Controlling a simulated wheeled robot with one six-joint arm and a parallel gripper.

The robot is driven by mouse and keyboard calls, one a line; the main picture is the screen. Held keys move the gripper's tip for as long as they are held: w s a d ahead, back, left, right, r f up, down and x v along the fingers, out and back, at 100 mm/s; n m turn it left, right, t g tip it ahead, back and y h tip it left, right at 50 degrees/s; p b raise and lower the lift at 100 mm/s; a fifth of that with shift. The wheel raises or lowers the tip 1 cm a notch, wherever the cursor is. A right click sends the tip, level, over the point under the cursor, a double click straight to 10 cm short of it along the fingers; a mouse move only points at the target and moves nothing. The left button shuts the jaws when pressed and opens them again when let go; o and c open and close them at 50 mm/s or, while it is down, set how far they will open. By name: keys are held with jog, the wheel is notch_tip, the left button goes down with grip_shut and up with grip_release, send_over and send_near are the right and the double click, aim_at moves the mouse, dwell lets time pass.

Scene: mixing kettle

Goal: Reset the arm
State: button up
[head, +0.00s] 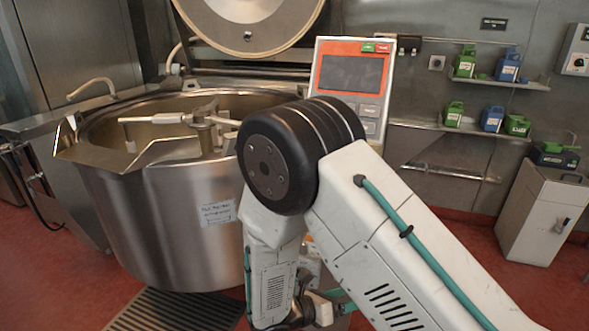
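My arm (380,230) reaches in from the lower right of the head view and bends at a black joint (280,160) in front of the kettle. Its forearm (268,265) hangs down from this joint to a wrist (300,310) at the bottom edge. My gripper is not visible; the arm's end is cut off or hidden there. The steel mixing kettle (165,220) stands behind and left of the arm. Its lid (246,35) is raised, and a mixing arm (200,120) sits in its open bowl. I cannot tell whether the arm touches the kettle.
A control panel (350,78) with a dark screen stands behind the arm. Wall shelves (470,130) at right hold green and blue canisters (492,118). A white cabinet (540,210) stands at far right. A floor grate (175,312) lies below the kettle. Red floor (45,290) is clear at lower left.

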jog(key=s+d+r+m+g+y, duration=0.1)
jog(key=s+d+r+m+y, duration=0.3)
jog(key=s+r+m, duration=0.3)
jog(key=s+d+r+m+g+y, duration=0.2)
jog(key=s+d+r+m+y, duration=0.3)
jog(key=r+m, duration=0.8)
jog(key=s+d+r+m+g+y, duration=0.2)
jog(key=s+d+r+m+y, duration=0.3)
jog(key=s+r+m, duration=0.4)
jog(key=shift+s+r+m, duration=0.4)
jog(key=shift+s+r, duration=0.05)
jog(key=shift+r, duration=0.3)
